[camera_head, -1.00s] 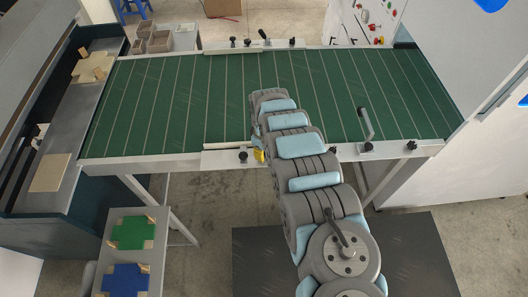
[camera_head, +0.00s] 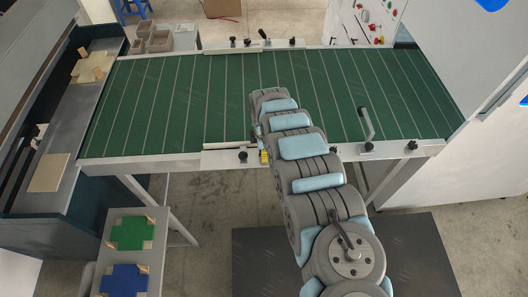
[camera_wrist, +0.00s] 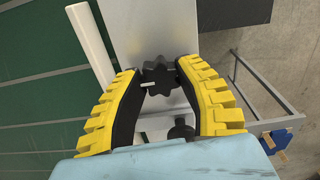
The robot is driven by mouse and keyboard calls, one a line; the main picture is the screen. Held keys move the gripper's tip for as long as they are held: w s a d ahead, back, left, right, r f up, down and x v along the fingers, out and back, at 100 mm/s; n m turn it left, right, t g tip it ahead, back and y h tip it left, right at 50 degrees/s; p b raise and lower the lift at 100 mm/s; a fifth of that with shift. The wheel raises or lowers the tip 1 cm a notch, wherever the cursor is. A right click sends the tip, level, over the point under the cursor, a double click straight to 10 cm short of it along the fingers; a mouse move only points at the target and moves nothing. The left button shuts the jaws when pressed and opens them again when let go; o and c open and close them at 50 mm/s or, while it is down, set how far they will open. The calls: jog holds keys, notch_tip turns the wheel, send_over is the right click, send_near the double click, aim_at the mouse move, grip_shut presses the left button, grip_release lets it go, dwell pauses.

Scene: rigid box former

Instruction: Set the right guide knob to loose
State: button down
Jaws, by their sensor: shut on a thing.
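In the wrist view a black star-shaped knob (camera_wrist: 158,80) with a small white mark on its left side sits on a pale metal plate (camera_wrist: 135,32). My gripper (camera_wrist: 157,70) has its yellow, black-lined fingers on either side of this knob and is shut on it. A second dark knob (camera_wrist: 181,131) shows lower down between the fingers. In the head view the yellow of my gripper (camera_head: 264,156) shows at the conveyor's front rail, and my arm hides most of it and the knob it holds. Another black knob (camera_head: 243,156) stands just left of it.
A green conveyor (camera_head: 180,100) lies beyond the front rail. A white guide bar (camera_wrist: 88,35) runs beside the plate. A crank lever (camera_head: 366,125) and another black knob (camera_head: 411,146) stand on the rail to the right. Several knobs line the far rail.

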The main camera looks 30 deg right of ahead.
dwell(0.5)
jog(key=c, duration=0.6)
grip_release()
